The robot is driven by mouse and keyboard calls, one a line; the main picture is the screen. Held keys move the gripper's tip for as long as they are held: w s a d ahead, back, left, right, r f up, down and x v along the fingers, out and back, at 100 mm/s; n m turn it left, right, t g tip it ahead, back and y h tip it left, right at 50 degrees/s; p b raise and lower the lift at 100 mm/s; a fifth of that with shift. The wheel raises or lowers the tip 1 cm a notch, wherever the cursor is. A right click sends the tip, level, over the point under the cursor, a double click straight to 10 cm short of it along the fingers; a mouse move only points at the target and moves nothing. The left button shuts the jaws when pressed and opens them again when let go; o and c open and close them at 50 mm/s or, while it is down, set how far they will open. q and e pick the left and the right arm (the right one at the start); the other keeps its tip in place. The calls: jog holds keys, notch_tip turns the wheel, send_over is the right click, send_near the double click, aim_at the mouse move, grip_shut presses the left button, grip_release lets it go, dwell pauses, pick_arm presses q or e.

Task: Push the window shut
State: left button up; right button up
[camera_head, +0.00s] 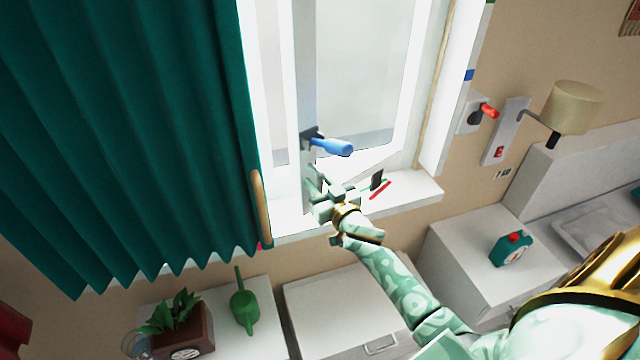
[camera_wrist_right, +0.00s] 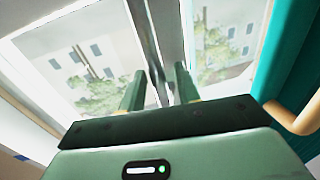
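The window (camera_head: 305,70) has a white frame and a blue handle (camera_head: 332,145) on its upright. How far it stands open I cannot tell. My right gripper (camera_head: 322,190) is at the foot of that upright, below the handle and over the white sill. In the right wrist view its two fingers (camera_wrist_right: 160,88) are apart, with nothing held between them. They point at the window's upright (camera_wrist_right: 147,40), with glass on both sides; whether they touch it I cannot tell. My left gripper is not in view.
A green curtain (camera_head: 120,120) hangs left of the window, with a wooden tieback (camera_head: 260,205) at its edge. Small dark and red items (camera_head: 379,187) lie on the sill. A lamp (camera_head: 573,108) is at right.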

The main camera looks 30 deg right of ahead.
jog(key=shift+c, duration=0.3)
grip_shut()
jog(key=w+a+m+h+b, duration=0.1)
jog(key=w+h+b, duration=0.1)
jog(key=w+b, duration=0.5)
jog(key=w, duration=0.5)
jog(key=shift+a+m+h+b, duration=0.15)
jog(key=shift+m+h+b, duration=0.15)
jog(key=shift+b, duration=0.1)
jog(key=shift+o, duration=0.3)
grip_release()
